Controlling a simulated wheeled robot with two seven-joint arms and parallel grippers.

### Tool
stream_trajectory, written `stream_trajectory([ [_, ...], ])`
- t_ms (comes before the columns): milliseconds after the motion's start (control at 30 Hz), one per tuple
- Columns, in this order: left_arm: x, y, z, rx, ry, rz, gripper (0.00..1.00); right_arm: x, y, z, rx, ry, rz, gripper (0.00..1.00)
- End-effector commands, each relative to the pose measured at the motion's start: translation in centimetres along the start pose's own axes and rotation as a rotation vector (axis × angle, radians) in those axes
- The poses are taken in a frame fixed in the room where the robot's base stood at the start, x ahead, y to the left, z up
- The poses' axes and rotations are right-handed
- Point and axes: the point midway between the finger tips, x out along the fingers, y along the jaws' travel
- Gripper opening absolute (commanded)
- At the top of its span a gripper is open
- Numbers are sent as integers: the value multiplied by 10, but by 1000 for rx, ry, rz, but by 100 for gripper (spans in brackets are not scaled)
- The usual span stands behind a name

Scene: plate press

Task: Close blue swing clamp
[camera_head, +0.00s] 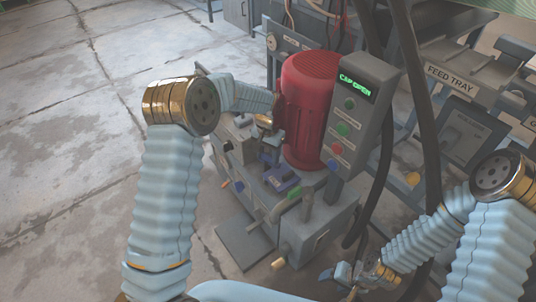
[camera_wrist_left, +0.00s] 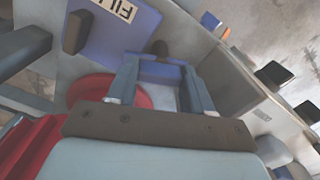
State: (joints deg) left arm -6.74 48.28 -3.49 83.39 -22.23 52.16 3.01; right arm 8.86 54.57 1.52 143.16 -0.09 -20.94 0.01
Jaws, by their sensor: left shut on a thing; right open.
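In the left wrist view, my left gripper (camera_wrist_left: 160,92) is shut on a blue part (camera_wrist_left: 158,70), which I take to be the blue swing clamp. In the head view, my left gripper (camera_head: 268,140) reaches down beside the red motor, and the held part is mostly hidden. A blue block (camera_head: 282,179) sits on the machine below it. My right gripper (camera_head: 345,275) is open and empty, low at the front right. The clamp's exact angle cannot be told.
The red motor (camera_head: 305,110) stands close right of my left gripper. A grey control box (camera_head: 362,100) reads "CAP OPEN". A blue labelled part (camera_wrist_left: 115,25) lies near the left fingers. The feed tray (camera_head: 452,80) is at the right. Floor at the left is clear.

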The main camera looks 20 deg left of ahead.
Motion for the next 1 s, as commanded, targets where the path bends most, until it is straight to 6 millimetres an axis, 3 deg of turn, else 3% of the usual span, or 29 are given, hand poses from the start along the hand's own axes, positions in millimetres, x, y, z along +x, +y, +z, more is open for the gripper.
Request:
stream_trajectory([
  [500, -1, 0, -1, 339, 2, -1, 21, 1, 1, 0, 1, 1, 1, 58],
  [1000, -1, 0, -1, 406, 3, -1, 21, 1, 1, 0, 1, 1, 1, 58],
])
